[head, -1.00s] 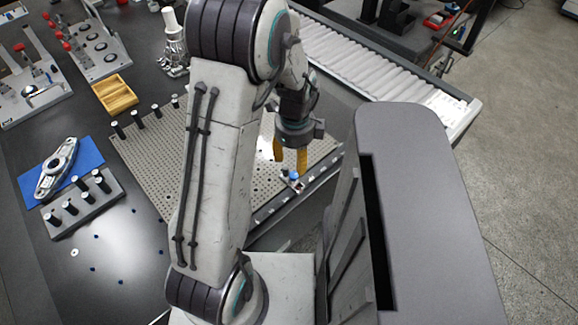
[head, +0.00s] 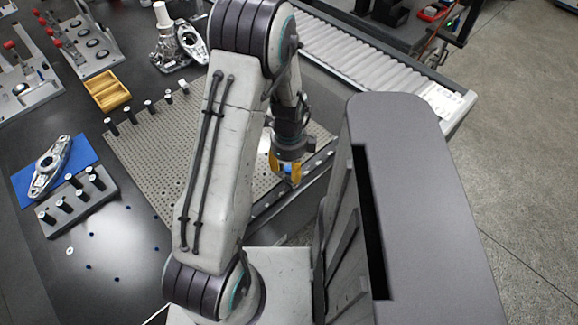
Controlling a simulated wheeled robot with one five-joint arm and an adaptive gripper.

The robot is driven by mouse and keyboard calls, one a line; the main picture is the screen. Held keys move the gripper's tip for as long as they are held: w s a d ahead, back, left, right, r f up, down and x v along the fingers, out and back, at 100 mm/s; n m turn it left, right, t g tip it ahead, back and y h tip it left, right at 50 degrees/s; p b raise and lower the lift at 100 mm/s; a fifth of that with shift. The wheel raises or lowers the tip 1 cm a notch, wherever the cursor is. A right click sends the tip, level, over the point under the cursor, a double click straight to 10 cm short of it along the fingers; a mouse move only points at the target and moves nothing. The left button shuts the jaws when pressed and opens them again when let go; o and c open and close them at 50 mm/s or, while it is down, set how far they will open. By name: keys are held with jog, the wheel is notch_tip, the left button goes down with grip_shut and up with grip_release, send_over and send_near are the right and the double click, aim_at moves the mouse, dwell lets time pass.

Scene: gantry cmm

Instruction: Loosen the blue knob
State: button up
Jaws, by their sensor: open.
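The blue knob (head: 286,168) is small and mostly hidden at the right front edge of the perforated plate. A bit of blue shows between the yellow fingers of my gripper (head: 285,172). My gripper points down over the knob with its fingers apart, one on either side of it as seen here. I cannot tell whether the fingers touch the knob.
The perforated plate (head: 150,150) bears several black pegs along its far left edge. A metal part lies on a blue mat (head: 85,150) at left, beside a grey peg block (head: 55,218). A yellow tray (head: 107,90) stands behind. A roller conveyor (head: 360,55) runs behind my arm.

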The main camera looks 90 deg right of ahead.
jog(key=shift+c, duration=0.2)
grip_shut()
jog(key=shift+n, duration=0.3)
jog(key=n+b, duration=0.2)
jog(key=n, duration=0.1)
jog(key=shift+f, duration=0.15)
jog(key=shift+n+b, duration=0.9)
jog(key=shift+n, duration=1.6)
jog(key=shift+a+n, duration=0.1)
jog(key=shift+n, duration=0.2)
